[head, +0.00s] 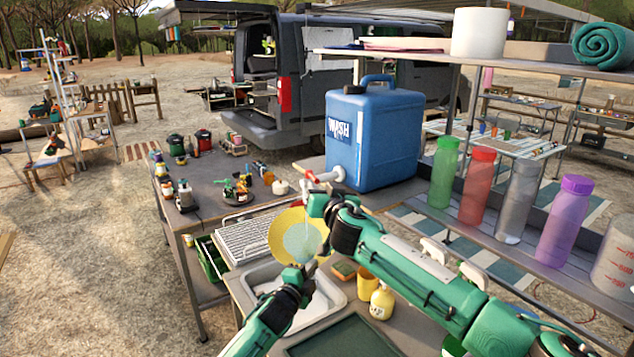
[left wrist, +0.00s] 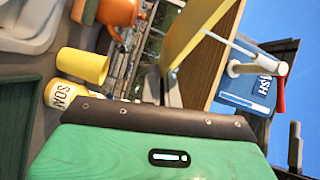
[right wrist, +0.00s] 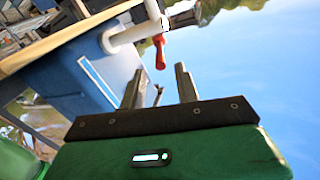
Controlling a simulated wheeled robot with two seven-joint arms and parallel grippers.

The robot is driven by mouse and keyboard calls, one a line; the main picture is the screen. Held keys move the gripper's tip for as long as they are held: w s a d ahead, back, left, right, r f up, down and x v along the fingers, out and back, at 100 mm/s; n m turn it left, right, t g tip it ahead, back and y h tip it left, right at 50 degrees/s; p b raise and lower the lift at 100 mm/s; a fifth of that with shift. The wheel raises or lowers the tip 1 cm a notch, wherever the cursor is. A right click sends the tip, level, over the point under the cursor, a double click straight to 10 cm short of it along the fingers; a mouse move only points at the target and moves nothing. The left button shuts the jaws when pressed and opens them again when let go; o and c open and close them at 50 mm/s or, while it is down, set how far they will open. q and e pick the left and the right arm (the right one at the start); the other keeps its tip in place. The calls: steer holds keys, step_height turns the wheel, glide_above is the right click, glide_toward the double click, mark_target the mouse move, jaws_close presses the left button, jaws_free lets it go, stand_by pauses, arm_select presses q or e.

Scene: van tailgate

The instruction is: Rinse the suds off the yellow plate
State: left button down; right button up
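The yellow plate (head: 281,226) is held tilted above the sink (head: 327,297), with a pale bluish-white patch on its face. My left gripper (head: 302,270) is shut on its lower edge. The plate shows nearly edge-on in the left wrist view (left wrist: 190,32). A thin white stream runs from the white tap spout (left wrist: 236,68) to the plate. The tap's red lever (right wrist: 159,50) shows in the right wrist view. My right gripper (right wrist: 158,82) is open and empty, close to the lever; its fingers are apart. Its tips are partly hidden in the head view.
The blue water container (head: 375,135) stands behind the sink. A ribbed drainer (head: 245,240) lies left of it. A yellow cup (head: 367,284), a soap bottle (head: 382,302) and a sponge (head: 345,271) stand to the right. Several bottles line the right shelf.

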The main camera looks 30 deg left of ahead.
mark_target(317, 179)
steer(key=shift+x, duration=2.3)
jaws_close()
